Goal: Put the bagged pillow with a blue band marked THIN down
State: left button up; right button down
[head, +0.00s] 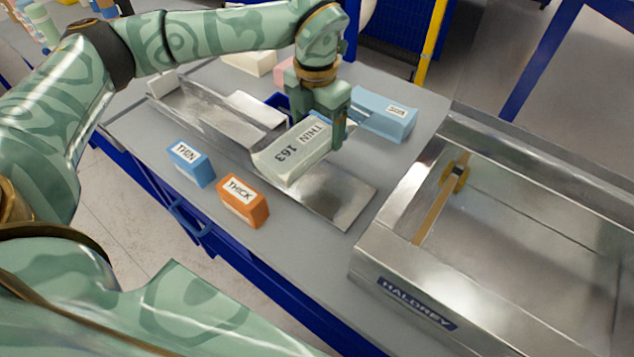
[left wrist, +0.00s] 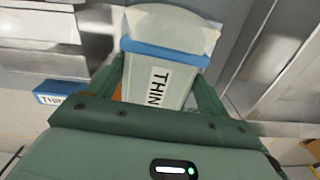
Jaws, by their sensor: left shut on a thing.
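The bagged pillow (head: 291,155) is a pale, clear-wrapped block marked THIN and 163. My left gripper (head: 326,134) is shut on it and holds it over the metal tray (head: 345,199); whether it touches the tray I cannot tell. In the left wrist view the pillow (left wrist: 172,30) sits between the fingers of my left gripper (left wrist: 162,75), with its blue band and THIN label showing. In the head view the fingers partly hide the band. My right gripper is not in view.
A blue THIN block (head: 190,164) and an orange THICK block (head: 243,203) stand on the grey table's near side. A light blue labelled block (head: 383,115) lies behind the gripper. A metal machine marked HALDREY (head: 405,291) stands at the right.

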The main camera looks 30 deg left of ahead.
aim_at(315, 121)
pick_arm(q)
jog(key=n, duration=0.2)
jog(key=f+n, duration=0.1)
jog(key=w+n, duration=0.1)
jog(key=n, duration=0.1)
jog(key=shift+a+f+n, duration=0.3)
jog(key=shift+f, duration=0.1)
jog(key=n, duration=0.3)
jog(key=shift+w+a+f+b, duration=0.25)
jog(key=shift+f+b, duration=0.1)
jog(key=shift+b, duration=0.05)
jog(key=shift+a+f+n, duration=0.1)
jog(key=shift+f+n, duration=0.15)
jog(key=shift+n, duration=0.25)
notch_tip(315, 121, down, 6)
jog(key=shift+f+b, duration=0.25)
jog(key=shift+b, duration=0.45)
notch_tip(315, 121, down, 3)
jog(key=shift+f+b, duration=0.15)
jog(key=shift+b, duration=0.2)
jog(key=shift+w, duration=0.1)
jog(key=shift+f, duration=0.1)
jog(key=o, duration=0.9)
